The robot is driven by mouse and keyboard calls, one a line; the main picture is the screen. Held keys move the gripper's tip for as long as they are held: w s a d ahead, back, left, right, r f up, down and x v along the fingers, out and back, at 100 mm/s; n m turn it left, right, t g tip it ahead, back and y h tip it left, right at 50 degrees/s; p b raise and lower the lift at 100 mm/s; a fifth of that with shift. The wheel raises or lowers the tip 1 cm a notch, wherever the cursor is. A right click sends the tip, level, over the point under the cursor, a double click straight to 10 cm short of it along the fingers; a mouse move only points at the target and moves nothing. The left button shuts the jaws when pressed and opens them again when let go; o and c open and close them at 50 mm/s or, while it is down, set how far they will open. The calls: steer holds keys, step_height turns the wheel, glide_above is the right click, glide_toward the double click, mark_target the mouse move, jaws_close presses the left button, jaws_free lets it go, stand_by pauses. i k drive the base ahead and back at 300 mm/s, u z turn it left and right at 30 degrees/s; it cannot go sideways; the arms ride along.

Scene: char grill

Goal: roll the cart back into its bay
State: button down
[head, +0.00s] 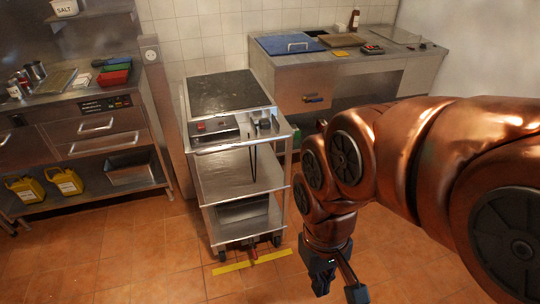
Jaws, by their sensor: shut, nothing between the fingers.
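The steel cart (238,183) stands upright in the middle of the head view, between the left and right counters and close to the tiled wall. It has open shelves, a dark top plate (228,93) and casters. The rear wheels and the floor behind the cart are hidden. My gripper (339,290) is shut and empty, pointing down to the right of the cart's front, apart from it.
The left counter (70,146) holds jars and trays, with yellow jugs (67,181) on its lower shelf. The right counter (298,82) has a blue board (290,44) on top. Tiled floor (130,260) is clear at the front left.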

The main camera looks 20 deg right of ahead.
mark_target(230, 104)
steer(key=z, duration=0.05)
steer(key=k, duration=1.3)
steer(key=u, duration=0.7)
steer(key=i, duration=1.9)
steer(key=z, duration=0.55)
